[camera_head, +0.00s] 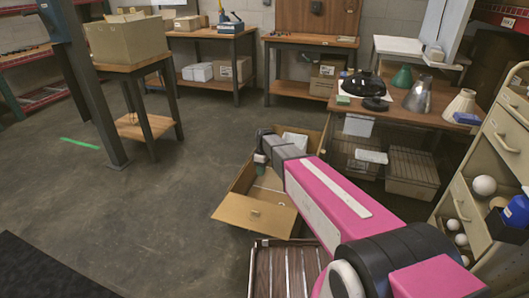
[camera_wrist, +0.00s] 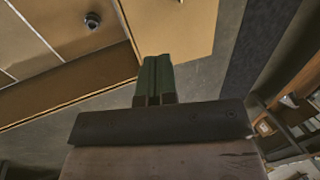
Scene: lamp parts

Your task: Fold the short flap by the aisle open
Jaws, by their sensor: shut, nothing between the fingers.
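An open cardboard box (camera_head: 268,183) stands on the floor in the middle of the head view. A short flap (camera_head: 255,213) at its near end slopes outward; I cannot tell if it is the one by the aisle. My gripper (camera_head: 261,168) is shut and empty, over the left part of the box. In the wrist view its green fingers (camera_wrist: 155,72) point at the lower edge of a tan cardboard panel (camera_wrist: 185,28); whether they touch it I cannot tell. The box's brown side (camera_wrist: 70,92) shows at left. My arm hides the box's right part.
A slatted crate (camera_head: 272,268) stands just in front of the box. A workbench with lamp parts (camera_head: 415,110) stands to the right, beside a beige shelf cabinet (camera_head: 495,150). The floor (camera_head: 150,215) to the left is clear.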

